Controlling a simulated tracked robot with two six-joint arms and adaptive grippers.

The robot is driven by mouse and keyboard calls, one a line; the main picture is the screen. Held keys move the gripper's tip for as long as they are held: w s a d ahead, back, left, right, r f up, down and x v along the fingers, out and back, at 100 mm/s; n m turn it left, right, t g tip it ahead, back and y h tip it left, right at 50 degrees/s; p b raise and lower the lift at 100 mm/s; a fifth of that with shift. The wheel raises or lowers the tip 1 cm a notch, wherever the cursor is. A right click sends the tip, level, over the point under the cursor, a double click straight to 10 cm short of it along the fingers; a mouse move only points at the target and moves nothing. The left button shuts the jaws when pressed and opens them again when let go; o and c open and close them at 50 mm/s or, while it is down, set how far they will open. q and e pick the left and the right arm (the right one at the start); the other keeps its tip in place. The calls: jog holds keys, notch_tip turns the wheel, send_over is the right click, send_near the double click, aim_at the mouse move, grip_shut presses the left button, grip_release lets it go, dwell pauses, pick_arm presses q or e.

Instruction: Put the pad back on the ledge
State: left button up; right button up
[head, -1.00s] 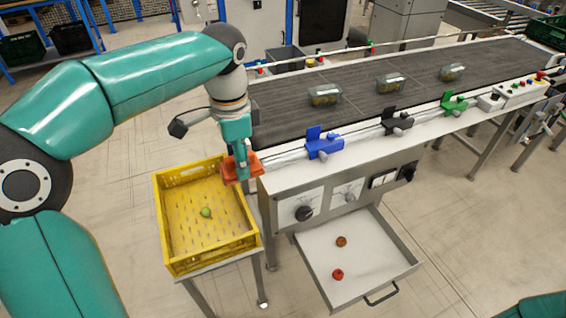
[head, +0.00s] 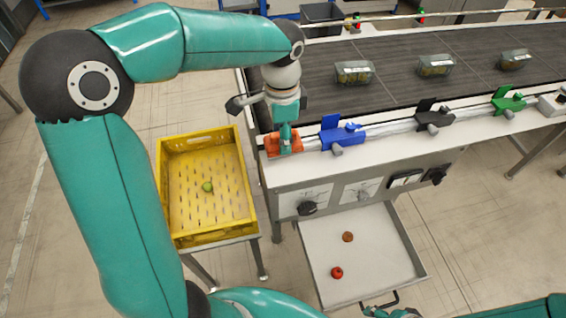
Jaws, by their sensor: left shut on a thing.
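The orange pad (head: 275,147) is in my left gripper (head: 286,143), at the left end of the conveyor's pale front ledge (head: 312,145). My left gripper is shut on it from above. The pad lies level over the ledge, just left of the blue clamp-like piece (head: 341,136). I cannot tell whether its underside touches the ledge. The gripper's fingers partly hide the pad. A small teal and grey part at the bottom edge, by the drawer handle, looks like my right gripper (head: 385,312); it is mostly cut off.
A yellow crate (head: 161,190) with a green ball (head: 207,187) stands left of the conveyor. An open drawer (head: 372,265) below holds a brown and a red item. Black (head: 434,119) and green (head: 508,102) pieces sit further along the ledge. Several clear boxes lie on the belt (head: 400,95).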

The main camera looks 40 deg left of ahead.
aim_at(282, 173)
pick_arm(q)
notch_tip(282, 173, down, 11)
jog(key=shift+r, duration=0.1)
dwell(0.3)
jog(key=o, duration=0.8)
jog(key=shift+o, duration=0.2)
notch_tip(282, 173, up, 12)
dwell(0.6)
